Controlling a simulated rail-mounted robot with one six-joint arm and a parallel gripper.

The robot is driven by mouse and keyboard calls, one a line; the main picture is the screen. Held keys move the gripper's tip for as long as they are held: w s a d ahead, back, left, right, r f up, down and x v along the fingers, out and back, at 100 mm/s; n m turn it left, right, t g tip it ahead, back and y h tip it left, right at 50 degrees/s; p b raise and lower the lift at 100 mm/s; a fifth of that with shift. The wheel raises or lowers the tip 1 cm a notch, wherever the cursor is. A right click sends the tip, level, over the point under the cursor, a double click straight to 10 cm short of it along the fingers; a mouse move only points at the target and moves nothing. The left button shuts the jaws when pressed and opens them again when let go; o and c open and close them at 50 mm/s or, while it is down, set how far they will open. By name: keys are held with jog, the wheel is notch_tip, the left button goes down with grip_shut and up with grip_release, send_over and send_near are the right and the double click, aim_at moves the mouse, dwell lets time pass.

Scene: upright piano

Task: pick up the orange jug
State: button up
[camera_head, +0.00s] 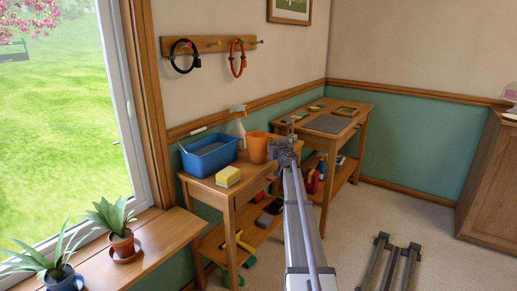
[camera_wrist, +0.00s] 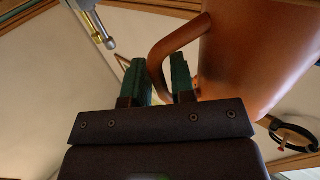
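The orange jug (camera_head: 257,147) stands on the top of the nearer wooden table, beside the blue tub. In the wrist view the jug (camera_wrist: 255,50) fills the upper right, and its curved handle (camera_wrist: 157,68) reaches down between my green fingertips. My gripper (camera_head: 284,152) is just to the right of the jug in the head view. In the wrist view my gripper (camera_wrist: 160,82) has its two fingers apart, one on each side of the handle. Contact cannot be made out.
A blue tub (camera_head: 209,155), a spray bottle (camera_head: 238,127) and a yellow sponge (camera_head: 228,176) share the nearer table (camera_head: 207,185). A second wooden table (camera_head: 358,124) stands behind it. Potted plants (camera_head: 121,244) line the window sill. The carpet at right is mostly open.

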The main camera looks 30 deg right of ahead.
grip_shut()
dwell(0.3)
notch_tip(320, 180, up, 10)
jog(key=p, duration=1)
jog(key=shift+r, duration=0.2)
jog(key=shift+f, duration=0.2)
jog(key=shift+c, duration=1.2)
grip_release()
grip_shut()
